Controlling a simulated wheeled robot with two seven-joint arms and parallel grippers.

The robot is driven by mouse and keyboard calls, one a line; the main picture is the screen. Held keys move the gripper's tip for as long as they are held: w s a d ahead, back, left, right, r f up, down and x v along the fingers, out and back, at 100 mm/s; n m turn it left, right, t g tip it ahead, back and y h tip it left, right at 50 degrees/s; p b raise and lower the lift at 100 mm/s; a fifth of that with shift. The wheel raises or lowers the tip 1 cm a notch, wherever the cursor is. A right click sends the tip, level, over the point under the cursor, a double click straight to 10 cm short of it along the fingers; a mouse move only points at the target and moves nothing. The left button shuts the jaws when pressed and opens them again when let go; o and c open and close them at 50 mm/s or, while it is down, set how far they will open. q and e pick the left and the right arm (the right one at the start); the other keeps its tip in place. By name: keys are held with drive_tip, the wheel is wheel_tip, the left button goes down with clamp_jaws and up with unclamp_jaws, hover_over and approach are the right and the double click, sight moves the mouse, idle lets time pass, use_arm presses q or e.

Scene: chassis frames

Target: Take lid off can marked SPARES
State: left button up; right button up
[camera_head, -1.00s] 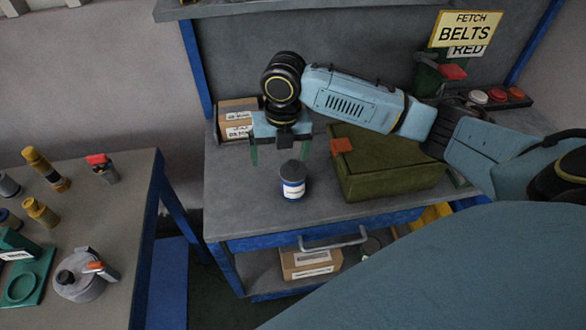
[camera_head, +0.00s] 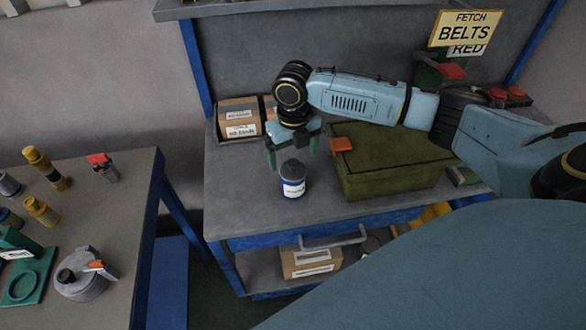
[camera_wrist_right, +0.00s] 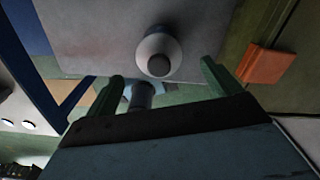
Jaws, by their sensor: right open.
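A small can (camera_head: 293,188) with a dark lid (camera_head: 292,168) and a white-and-blue label stands upright on the grey workbench; its label print is too small to read. In the right wrist view the lid (camera_wrist_right: 158,52) shows from above with a dark round knob. My right gripper (camera_head: 292,156) is open and empty. Its green fingers are spread above and just behind the can, apart from it as far as I can tell. In the wrist view the can lies just beyond the space between the fingertips. My left gripper is not in view.
A green box (camera_head: 390,170) with an orange tab (camera_head: 341,145) stands close right of the can. Cardboard boxes (camera_head: 238,120) stand behind left. A left table (camera_head: 115,215) holds several fittings and a grey round container (camera_head: 85,277). The bench in front of the can is clear.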

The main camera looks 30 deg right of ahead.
sight(293, 163)
wheel_tip(293, 163, down, 4)
drive_tip(key=shift+f, duration=0.2)
drive_tip(key=shift+c, duration=0.4)
drive_tip(key=c, duration=1)
